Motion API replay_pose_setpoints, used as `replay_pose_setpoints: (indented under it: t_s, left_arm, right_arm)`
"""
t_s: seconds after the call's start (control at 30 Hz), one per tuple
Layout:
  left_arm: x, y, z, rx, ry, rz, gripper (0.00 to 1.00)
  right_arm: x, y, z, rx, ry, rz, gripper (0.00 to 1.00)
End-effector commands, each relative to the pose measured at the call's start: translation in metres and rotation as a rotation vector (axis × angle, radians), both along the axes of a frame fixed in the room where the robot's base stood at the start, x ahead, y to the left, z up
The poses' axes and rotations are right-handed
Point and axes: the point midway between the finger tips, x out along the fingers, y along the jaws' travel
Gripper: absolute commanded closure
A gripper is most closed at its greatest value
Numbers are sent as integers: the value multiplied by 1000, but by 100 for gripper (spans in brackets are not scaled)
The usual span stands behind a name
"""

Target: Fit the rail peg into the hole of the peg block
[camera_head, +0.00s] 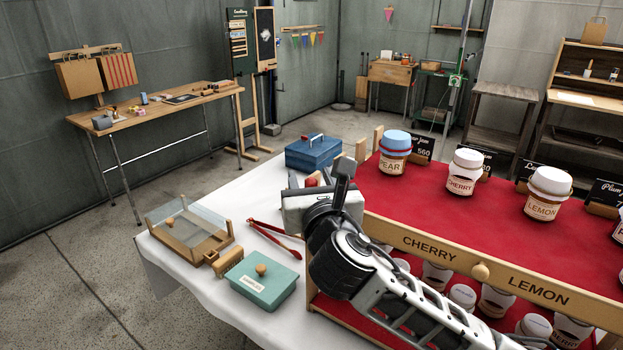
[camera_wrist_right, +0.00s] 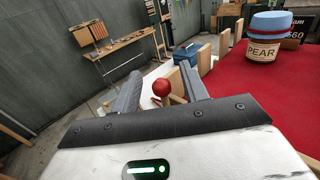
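My right gripper (camera_head: 318,176) is at the far left corner of the red jar stand. In the wrist view its two grey fingers (camera_wrist_right: 163,88) are spread apart. A red ball-shaped knob (camera_wrist_right: 161,88), apparently the head of the rail peg, shows in the gap with clear space to both fingers. A tan piece lies just below it, partly hidden by the right finger. The knob also shows in the head view (camera_head: 311,182), partly covered by my gripper. Upright wooden blocks (camera_head: 378,139) stand behind, possibly including the peg block; no hole is visible. My left gripper is out of view.
Jars, including PEAR (camera_head: 394,153), CHERRY (camera_head: 464,172) and LEMON (camera_head: 547,194), stand on the red stand (camera_head: 430,215). A blue box (camera_head: 313,153), red tongs (camera_head: 272,238), a teal box (camera_head: 263,284) and a glass-lidded tray (camera_head: 190,232) are on the white table.

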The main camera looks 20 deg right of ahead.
Motion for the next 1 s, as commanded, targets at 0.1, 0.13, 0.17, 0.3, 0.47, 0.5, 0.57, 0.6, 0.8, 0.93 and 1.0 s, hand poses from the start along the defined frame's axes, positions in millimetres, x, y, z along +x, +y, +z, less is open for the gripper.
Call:
replay_pose_setpoints:
  t_s: [0.1, 0.13, 0.17, 0.3, 0.47, 0.5, 0.57, 0.6, 0.8, 0.93, 1.0]
  left_arm:
    - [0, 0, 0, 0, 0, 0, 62]
    - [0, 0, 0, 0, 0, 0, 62]
    - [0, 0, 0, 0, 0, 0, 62]
    - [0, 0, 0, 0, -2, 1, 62]
    - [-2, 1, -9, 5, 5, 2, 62]
    - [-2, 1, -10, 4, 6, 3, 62]
    - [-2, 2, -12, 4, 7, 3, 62]
    - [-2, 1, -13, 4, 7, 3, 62]
    - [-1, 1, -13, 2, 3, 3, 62]
    - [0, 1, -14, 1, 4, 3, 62]
    - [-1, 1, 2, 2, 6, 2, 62]
  right_arm:
    - [0, 0, 0, 0, 0, 0, 56]
    - [0, 0, 0, 0, 0, 0, 56]
    - [0, 0, 0, 0, 0, 0, 56]
    - [0, 0, 0, 0, 0, 0, 56]
    - [-21, 3, -1, 0, 0, 2, 56]
    - [-30, 4, -1, 0, 0, 3, 56]
    - [-44, 6, -2, 1, 1, 4, 56]
    - [-54, 7, -2, 2, 1, 3, 56]
    - [-104, 13, -1, 2, 2, 4, 56]
    - [-132, 16, -1, 2, 3, 3, 56]
    - [-141, 16, 6, -3, 7, -1, 56]
